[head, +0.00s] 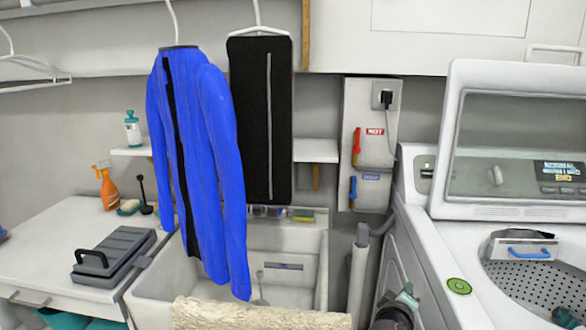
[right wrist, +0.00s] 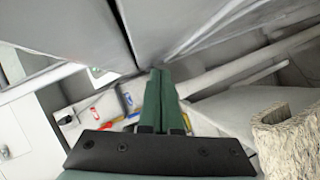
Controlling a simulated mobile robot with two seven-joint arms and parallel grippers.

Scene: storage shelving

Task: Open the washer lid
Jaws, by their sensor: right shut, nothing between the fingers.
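The white washer (head: 440,262) stands at the right of the head view. Its lid (head: 453,120), with a dark window, stands raised at the back. The perforated drum (head: 545,285) shows below it, with a blue-handled tray (head: 525,250) at its rim. My right gripper (head: 408,294) is low in the head view, beside the washer's front left side and below its top. In the right wrist view its green fingers (right wrist: 160,76) are together and empty. I cannot tell whether they touch the washer. My left gripper is not in view.
A white sink (head: 150,290) stands left of the washer, with a rough pale roll (head: 260,315) in front. A blue jacket (head: 205,160) and black garment (head: 262,120) hang above the sink. A grey pipe (head: 358,270) runs between sink and washer. A counter (head: 45,250) is at left.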

